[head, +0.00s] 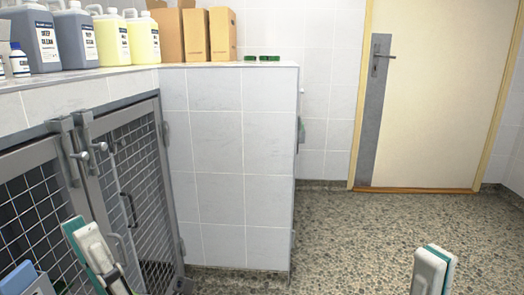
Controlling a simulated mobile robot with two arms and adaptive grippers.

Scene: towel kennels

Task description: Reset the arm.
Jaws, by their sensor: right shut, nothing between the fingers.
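My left gripper (92,245) shows at the lower left, in front of the mesh kennel doors. Its white and teal tip points up, and I cannot tell whether its fingers are apart. My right gripper (434,265) shows at the bottom right, over the speckled floor. Its white and teal fingers are together with nothing between them. The rest of both arms is out of the picture.
Mesh kennel doors (132,170) with metal latches stand at the left, beside a tiled wall block (230,150). Jugs (75,38) and cardboard boxes (222,35) stand on the ledge. A blue object (20,278) is cut off bottom left. Floor before the door (432,95) is clear.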

